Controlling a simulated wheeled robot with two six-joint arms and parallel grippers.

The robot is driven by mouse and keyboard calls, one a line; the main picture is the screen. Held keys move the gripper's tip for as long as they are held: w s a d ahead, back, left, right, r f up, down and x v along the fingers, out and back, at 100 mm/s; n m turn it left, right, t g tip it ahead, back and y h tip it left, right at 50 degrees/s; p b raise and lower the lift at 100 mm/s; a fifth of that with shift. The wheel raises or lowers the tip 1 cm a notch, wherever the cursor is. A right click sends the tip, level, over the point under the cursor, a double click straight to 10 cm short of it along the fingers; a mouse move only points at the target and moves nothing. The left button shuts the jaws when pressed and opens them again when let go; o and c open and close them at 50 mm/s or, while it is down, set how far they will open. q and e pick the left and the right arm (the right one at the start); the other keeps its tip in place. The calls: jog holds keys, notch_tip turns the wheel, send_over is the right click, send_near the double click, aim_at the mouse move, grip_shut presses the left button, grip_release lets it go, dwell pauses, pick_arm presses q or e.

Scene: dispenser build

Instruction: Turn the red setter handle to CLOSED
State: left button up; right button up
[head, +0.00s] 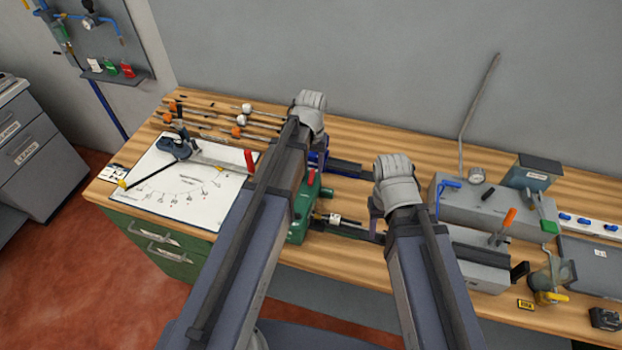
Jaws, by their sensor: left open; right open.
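A short upright red handle (249,160) stands at the right end of a grey bar on a white marked board at the left of the bench. A second red part (311,179) shows on a green body (303,215) in the middle. I cannot tell for sure which one is the setter handle, and no CLOSED mark is readable. My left gripper (318,158) is open close above the green body, largely hidden behind my arm. My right gripper (376,222) is open to the right of the green body, its fingers partly hidden. Neither visibly holds anything.
Grey blocks (470,212) with blue and orange levers crowd the right side. A thin bent rod (478,105) rises at the back right.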

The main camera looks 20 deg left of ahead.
aim_at(311, 178)
pick_arm(q)
jog(key=shift+f+b, duration=1.45)
jog(key=shift+f, duration=0.5)
jog(key=shift+c, duration=0.2)
grip_shut()
